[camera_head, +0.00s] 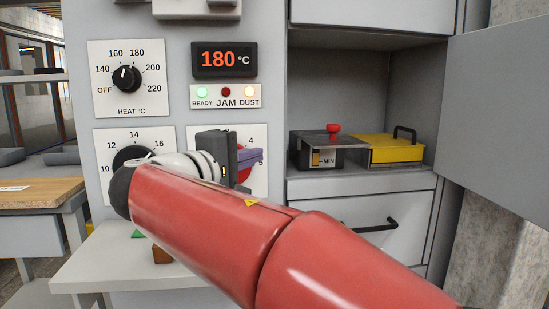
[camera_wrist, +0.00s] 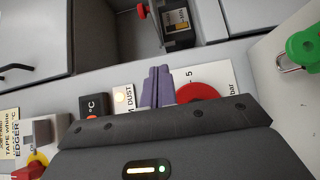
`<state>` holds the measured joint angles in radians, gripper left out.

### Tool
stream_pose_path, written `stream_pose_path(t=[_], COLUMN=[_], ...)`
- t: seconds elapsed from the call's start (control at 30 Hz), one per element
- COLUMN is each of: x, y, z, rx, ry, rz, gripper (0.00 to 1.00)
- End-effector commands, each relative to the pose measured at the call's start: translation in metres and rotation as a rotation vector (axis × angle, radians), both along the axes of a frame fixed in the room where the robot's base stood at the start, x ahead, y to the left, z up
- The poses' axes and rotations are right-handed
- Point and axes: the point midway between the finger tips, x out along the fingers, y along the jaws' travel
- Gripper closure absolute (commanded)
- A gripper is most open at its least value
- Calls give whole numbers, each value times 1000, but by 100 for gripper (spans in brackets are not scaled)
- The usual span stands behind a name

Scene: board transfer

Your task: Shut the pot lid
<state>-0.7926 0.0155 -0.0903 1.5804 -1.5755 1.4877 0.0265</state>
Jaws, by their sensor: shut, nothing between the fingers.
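A dark box-shaped pot (camera_head: 304,158) with a "MIN" level window stands in the open recess at the right in the head view. A red knob (camera_head: 333,128) sits on its flat dark top; I cannot tell whether the lid is fully down. The pot (camera_wrist: 181,37) and red knob (camera_wrist: 142,10) also show at the top of the wrist view, partly cut off. My gripper (camera_head: 252,158) has its purple fingers together and empty, in front of the control panel, left of the pot and apart from it. The fingers (camera_wrist: 157,86) also show in the wrist view.
A yellow box (camera_head: 392,150) with a black handle stands right of the pot. An open cabinet door (camera_head: 495,140) bounds the recess at the right. Behind my gripper is a red dial (camera_wrist: 197,93). A drawer handle (camera_head: 375,226) projects below the recess.

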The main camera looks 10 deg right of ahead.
Motion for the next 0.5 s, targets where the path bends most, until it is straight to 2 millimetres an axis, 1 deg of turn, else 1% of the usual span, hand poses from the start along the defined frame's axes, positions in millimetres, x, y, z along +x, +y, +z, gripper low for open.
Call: stream_pose_path(t=[0.4, 0.43, 0.5], x=[61, 64, 62], y=[-62, -66, -79], z=[0, 0, 0], rx=[0, 0, 3], ry=[4, 4, 3], rz=[-4, -3, -2], gripper=[100, 100, 100])
